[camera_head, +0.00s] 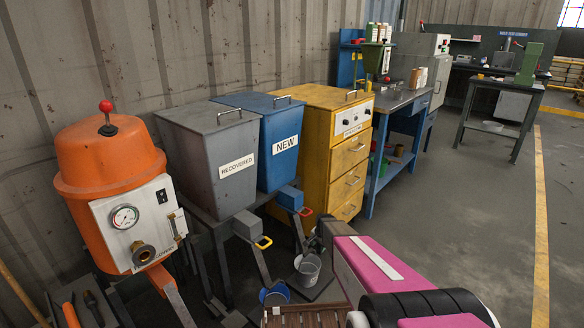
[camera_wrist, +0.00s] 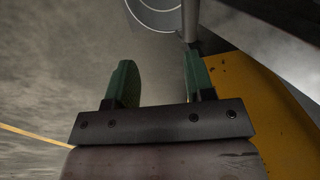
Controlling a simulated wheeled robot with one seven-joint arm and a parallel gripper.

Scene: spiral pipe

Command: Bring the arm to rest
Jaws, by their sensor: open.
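My gripper (camera_wrist: 158,82) shows in the wrist view with its two green fingers spread apart and nothing between them. The floor and the white curved rim of a bucket-like thing (camera_wrist: 153,25) lie beyond the fingers. A grey metal post stands close behind the right finger; I cannot tell whether they touch. In the head view my pink and black arm reaches from the lower right toward the bins, and the gripper itself is hard to make out there.
An orange tank (camera_head: 108,165), a grey RECOVERED bin (camera_head: 212,150), a blue NEW bin (camera_head: 268,140) and a yellow drawer cabinet (camera_head: 325,140) line the wall. A white bucket (camera_head: 307,270) and a blue bucket (camera_head: 274,295) sit low near my arm. The floor at right (camera_head: 460,215) is clear.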

